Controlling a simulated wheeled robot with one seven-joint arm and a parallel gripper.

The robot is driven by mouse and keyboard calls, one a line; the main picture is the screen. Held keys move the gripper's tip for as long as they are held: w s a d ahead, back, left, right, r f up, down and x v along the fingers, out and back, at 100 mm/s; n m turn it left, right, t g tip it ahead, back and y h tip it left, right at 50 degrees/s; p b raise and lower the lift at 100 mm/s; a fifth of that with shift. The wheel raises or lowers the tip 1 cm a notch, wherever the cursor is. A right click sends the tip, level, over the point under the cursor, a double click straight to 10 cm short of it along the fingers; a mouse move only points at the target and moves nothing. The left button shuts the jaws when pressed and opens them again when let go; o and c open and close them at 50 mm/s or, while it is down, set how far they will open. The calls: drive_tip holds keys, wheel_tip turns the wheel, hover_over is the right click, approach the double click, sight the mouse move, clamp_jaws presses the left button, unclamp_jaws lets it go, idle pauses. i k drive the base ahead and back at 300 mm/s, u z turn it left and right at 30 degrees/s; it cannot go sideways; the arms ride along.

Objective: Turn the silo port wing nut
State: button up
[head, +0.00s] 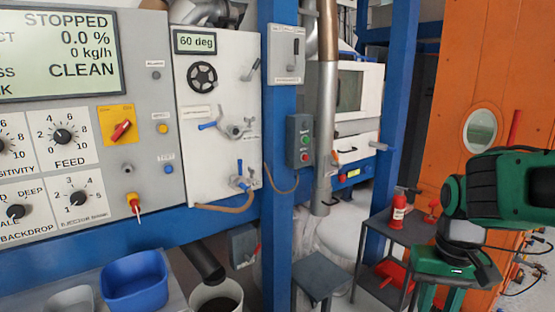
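An orange wall or silo body (450,70) stands at the right. It carries an oval port (480,130) with a pale rim and greenish glass. A red upright bar (515,127) shows just right of the port, its lower end meeting my arm's outline. I cannot make out a wing nut for certain. My green and black arm covers the orange surface below and right of the port. My gripper is not in view, so its opening does not show.
A grey control panel (150,112) and blue posts (278,150) fill the left and middle. A dark side table (375,222) holds a red extinguisher-like bottle (398,212) beside my arm. A dark stool (320,272), blue tub (135,280) and white bucket (215,292) stand low in front.

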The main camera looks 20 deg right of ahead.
sight(252, 172)
drive_tip(key=u, duration=0.15)
drive_tip(key=i, duration=0.95)
drive_tip(key=u, duration=0.4)
